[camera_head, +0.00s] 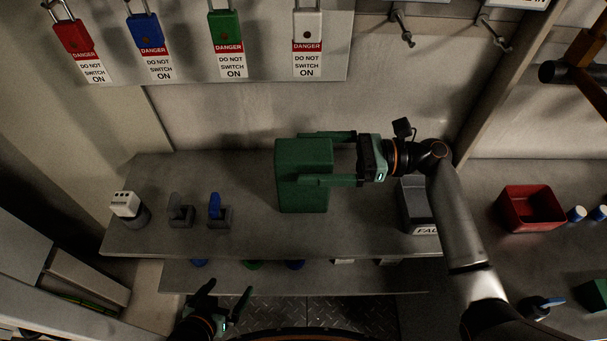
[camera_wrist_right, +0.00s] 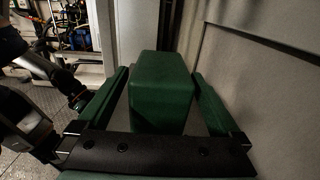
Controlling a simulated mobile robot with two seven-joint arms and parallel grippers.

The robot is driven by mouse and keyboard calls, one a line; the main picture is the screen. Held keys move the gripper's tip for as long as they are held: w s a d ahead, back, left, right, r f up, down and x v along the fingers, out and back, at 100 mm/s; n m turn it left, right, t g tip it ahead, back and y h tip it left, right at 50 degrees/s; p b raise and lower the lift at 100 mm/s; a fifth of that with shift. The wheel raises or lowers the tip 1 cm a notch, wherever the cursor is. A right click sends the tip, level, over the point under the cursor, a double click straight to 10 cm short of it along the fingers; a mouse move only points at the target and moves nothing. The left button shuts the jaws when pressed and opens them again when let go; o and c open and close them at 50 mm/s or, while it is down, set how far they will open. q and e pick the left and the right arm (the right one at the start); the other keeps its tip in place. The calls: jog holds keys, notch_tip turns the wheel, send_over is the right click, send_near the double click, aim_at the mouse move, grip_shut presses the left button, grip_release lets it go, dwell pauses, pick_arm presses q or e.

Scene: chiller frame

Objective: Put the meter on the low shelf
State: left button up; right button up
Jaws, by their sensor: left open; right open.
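A green box (camera_head: 304,190), which I take to be the meter, stands upright on the upper grey shelf; no dial or display shows. My right gripper (camera_head: 328,158) is open, reaching in from the right with one finger on either side of the box. The right wrist view shows the box (camera_wrist_right: 160,95) between the two green fingers, with a gap visible on each side. The low shelf (camera_head: 300,283) shows as a strip below the front of the upper shelf. My left gripper (camera_head: 228,290) is open and empty at the low shelf's front left.
A white-topped item (camera_head: 124,205), a grey item (camera_head: 180,210) and a blue-and-grey item (camera_head: 217,210) stand left on the upper shelf. A grey bin (camera_head: 417,212) stands right. Several small things sit on the low shelf, partly hidden. Padlocks hang above. A red bin (camera_head: 531,208) is far right.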

jog(key=shift+a, duration=0.9)
jog(key=shift+c, duration=0.2)
grip_shut()
jog(key=shift+r, duration=0.1)
